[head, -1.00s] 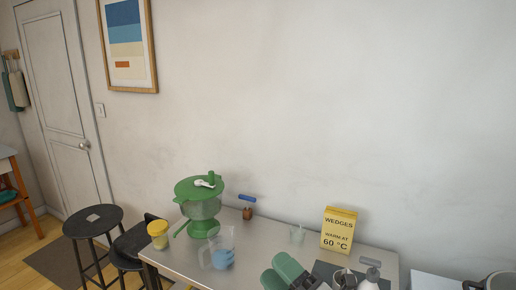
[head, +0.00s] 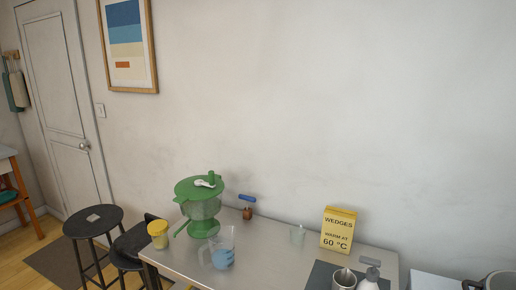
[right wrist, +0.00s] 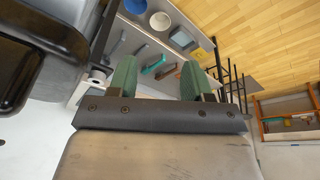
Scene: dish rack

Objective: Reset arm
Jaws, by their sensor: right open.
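My right gripper (right wrist: 156,80) shows in the right wrist view, with its two green fingers spread wide apart. Nothing is between the fingers. It does not show in the head view, and my left gripper is in neither view. In the head view the table (head: 280,262) holds a green strainer-like device (head: 203,207), a clear jug with blue contents (head: 220,256), a yellow-lidded jar (head: 158,235) and a yellow "WEDGES" box (head: 338,230).
A metal cup (head: 344,279) and a pump bottle (head: 372,279) stand on a dark mat at the table's front right. A dark pot (head: 500,281) is at the right edge. Black stools (head: 93,221) stand left. The right wrist view shows a grey surface with bowls (right wrist: 160,21) beyond the fingers.

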